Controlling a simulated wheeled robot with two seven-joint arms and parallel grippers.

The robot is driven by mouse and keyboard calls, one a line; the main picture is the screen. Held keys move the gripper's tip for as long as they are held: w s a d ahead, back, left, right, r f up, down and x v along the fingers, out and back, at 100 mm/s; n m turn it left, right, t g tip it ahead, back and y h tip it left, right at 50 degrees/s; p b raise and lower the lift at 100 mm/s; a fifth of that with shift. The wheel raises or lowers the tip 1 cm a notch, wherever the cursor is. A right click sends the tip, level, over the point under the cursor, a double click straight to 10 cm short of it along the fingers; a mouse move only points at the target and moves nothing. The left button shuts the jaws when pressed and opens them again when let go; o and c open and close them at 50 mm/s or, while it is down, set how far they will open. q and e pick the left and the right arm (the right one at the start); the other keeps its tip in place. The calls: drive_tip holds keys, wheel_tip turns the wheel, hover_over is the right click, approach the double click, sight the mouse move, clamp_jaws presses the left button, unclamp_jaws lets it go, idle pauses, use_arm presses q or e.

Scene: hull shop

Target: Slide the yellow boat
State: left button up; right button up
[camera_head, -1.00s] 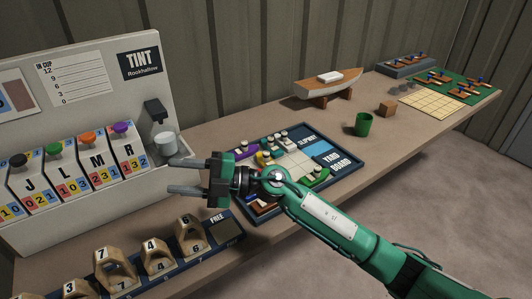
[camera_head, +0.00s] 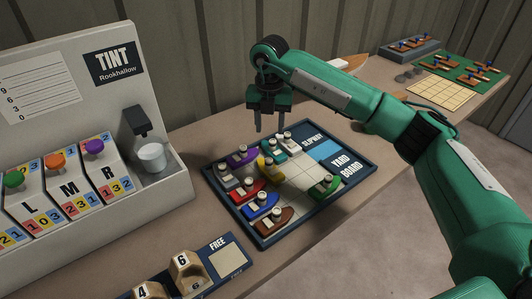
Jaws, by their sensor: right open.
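The yard board (camera_head: 246,211) is a dark blue tray with a pale grid, lying on the bench in the middle of the view. The yellow boat (camera_head: 269,171) sits on the grid near the board's middle, with a purple boat (camera_head: 241,157), a teal boat (camera_head: 274,147) and a red boat (camera_head: 248,191) around it. A green boat (camera_head: 325,187) is on the right side. My right gripper (camera_head: 271,127) points down with its fingers apart and empty, above the board's far edge, short of the yellow boat. My left gripper is not in view.
The grey TINT cabinet (camera_head: 60,112) with a metal cup (camera_head: 152,156) stands left of the board. A rack with numbered wooden blocks (camera_head: 187,271) lies in front. My right arm hides part of the wooden boat model (camera_head: 350,68) behind. A green board (camera_head: 470,72) is far right.

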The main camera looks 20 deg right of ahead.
sight(269, 160)
wheel_tip(269, 160, down, 13)
drive_tip(key=shift+s+f+p, duration=0.1)
drive_tip(key=shift+p, duration=0.6)
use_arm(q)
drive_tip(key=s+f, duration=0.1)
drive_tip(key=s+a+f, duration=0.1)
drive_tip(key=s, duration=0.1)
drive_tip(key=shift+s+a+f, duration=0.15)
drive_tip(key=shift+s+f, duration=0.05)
use_arm(e)
clamp_jaws()
